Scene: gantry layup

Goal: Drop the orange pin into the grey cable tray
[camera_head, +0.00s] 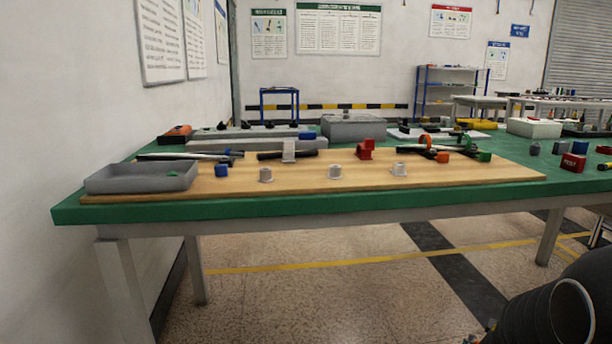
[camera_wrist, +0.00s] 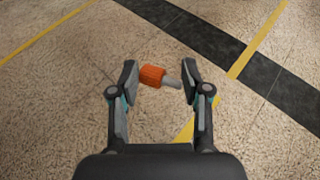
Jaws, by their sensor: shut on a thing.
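The orange pin (camera_wrist: 152,76) is held crosswise between the two fingers of my gripper (camera_wrist: 160,77) in the wrist view. Its thick ribbed orange head is at the left finger and its grey shank points to the right finger. Only bare floor shows behind it. The grey cable tray (camera_head: 140,185) is a shallow open box at the left front of the table in the head view. A small green piece (camera_head: 172,174) lies inside it.
The tray sits on a wooden board (camera_head: 440,177) on a green-topped table (camera_head: 300,208). A blue block (camera_head: 222,170) stands right of the tray. The floor before the table is open.

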